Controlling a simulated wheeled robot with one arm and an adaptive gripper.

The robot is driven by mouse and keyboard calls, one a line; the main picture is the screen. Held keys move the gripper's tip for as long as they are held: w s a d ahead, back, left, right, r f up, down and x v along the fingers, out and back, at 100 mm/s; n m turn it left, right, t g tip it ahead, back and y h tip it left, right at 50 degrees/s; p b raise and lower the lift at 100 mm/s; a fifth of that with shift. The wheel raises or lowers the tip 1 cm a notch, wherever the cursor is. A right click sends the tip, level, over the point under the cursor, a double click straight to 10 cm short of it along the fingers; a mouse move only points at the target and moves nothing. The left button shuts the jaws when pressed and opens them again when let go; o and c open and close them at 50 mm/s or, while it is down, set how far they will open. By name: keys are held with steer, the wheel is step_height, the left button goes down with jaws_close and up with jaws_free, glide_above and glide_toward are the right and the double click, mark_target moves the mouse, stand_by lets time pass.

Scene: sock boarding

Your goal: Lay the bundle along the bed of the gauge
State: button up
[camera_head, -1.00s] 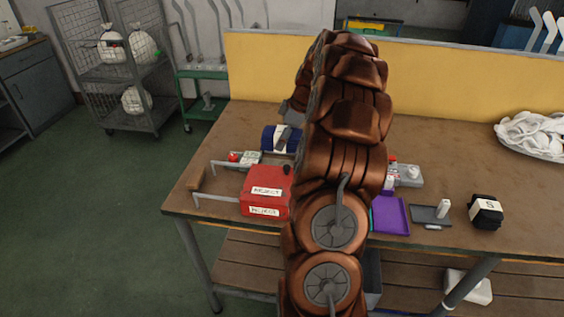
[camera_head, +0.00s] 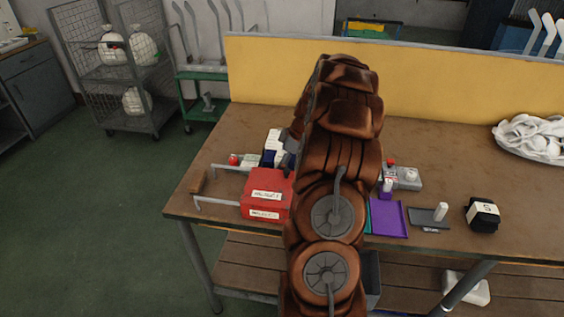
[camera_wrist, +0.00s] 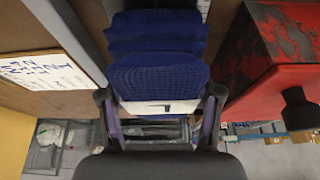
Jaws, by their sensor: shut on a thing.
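A dark blue ribbed bundle (camera_wrist: 155,75) with a white band (camera_wrist: 155,107) fills the middle of the wrist view. My gripper (camera_wrist: 158,97) is shut on it, with one dark finger at each side. In the head view the bundle (camera_head: 268,158) shows in small part, left of my arm and behind the red box. My arm hides most of the gripper there. I cannot clearly make out the gauge or its bed. A white card with blue marks (camera_wrist: 45,70) lies left of the bundle in the wrist view. I cannot tell whether the bundle touches anything beneath it.
A red REJECT box (camera_head: 266,195) stands close by; its red side (camera_wrist: 285,50) is right of the bundle. A purple tray (camera_head: 390,218), a grey tray (camera_head: 427,216) and a black S block (camera_head: 483,213) lie right of my arm. White socks (camera_head: 535,137) lie far right.

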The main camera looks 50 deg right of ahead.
steer(key=o, duration=1.4)
steer(key=shift+c, duration=0.2)
steer(key=shift+r, duration=0.15)
steer(key=b+v, duration=0.1)
steer(key=v, duration=0.9)
steer(key=shift+d+r+b, duration=0.1)
steer(key=shift+r+b, duration=0.15)
steer(key=shift+b, duration=0.1)
steer(key=shift+s+r, duration=0.3)
steer(key=shift+r, duration=0.3)
